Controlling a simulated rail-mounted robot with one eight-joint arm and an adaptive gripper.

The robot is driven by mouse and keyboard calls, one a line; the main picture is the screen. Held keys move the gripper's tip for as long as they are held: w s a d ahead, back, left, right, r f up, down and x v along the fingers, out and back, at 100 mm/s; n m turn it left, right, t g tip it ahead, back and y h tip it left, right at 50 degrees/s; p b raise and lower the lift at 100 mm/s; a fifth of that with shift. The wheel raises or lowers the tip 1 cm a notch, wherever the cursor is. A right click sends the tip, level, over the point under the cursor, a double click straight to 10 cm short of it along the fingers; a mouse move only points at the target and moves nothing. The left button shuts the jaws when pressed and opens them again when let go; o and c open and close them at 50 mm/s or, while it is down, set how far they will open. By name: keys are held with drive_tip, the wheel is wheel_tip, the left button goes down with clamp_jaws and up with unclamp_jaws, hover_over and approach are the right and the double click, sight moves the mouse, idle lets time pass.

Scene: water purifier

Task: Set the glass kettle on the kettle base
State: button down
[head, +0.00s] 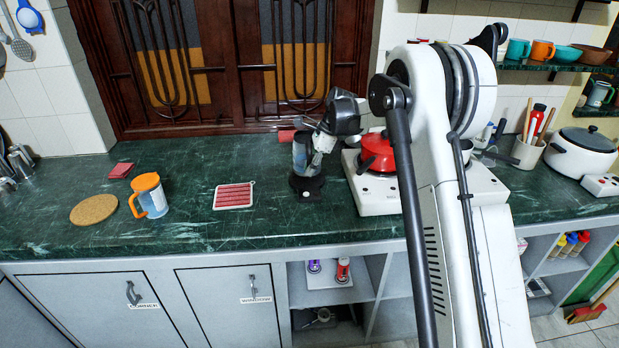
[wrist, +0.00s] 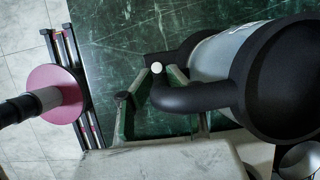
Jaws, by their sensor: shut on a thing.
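The glass kettle (head: 301,154) is upright at the middle of the counter, directly over the black kettle base (head: 306,193). I cannot tell whether its bottom touches the base or hangs slightly above it. Part of the base with a white dot (wrist: 157,68) shows beyond the handle. My gripper (head: 320,158) is shut on the handle from the right; its fingers (wrist: 158,100) also show in the wrist view. It partly hides the kettle in the head view.
A white stove with a red pot (head: 377,153) stands close right of the base. A red-striped pad (head: 234,196), an orange-handled mug (head: 150,196) and a cork mat (head: 94,209) lie to the left. A reddish cylinder (head: 287,135) is behind the kettle. The front counter is clear.

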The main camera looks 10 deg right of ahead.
drive_tip(key=shift+f, duration=1.9)
drive_tip(key=c, duration=1.7)
unclamp_jaws()
drive_tip(key=shift+o, duration=0.2)
drive_tip(key=v, duration=1.2)
drive_tip(key=s+a+r+n+t+h, duration=0.15)
drive_tip(key=s+r+n, duration=0.25)
drive_tip(key=s+r, duration=0.5)
drive_tip(key=s+a+r+n+t+h, duration=0.15)
drive_tip(key=s+r+n, duration=0.3)
drive_tip(key=s, duration=0.75)
drive_tip(key=s+f+n+t, duration=0.1)
drive_tip(key=s+f+n, duration=0.1)
drive_tip(key=s, duration=0.6)
drive_tip(key=s+f+n+t+h, duration=0.1)
drive_tip(key=s+f+n, duration=0.1)
drive_tip(key=s+n, duration=0.3)
drive_tip(key=s+f+n+t, duration=0.1)
drive_tip(key=s+f+n, duration=0.1)
drive_tip(key=s, duration=1)
drive_tip(key=shift+a+f+n+h, duration=0.3)
drive_tip(key=shift+a+n, duration=0.05)
drive_tip(key=shift+n, duration=0.5)
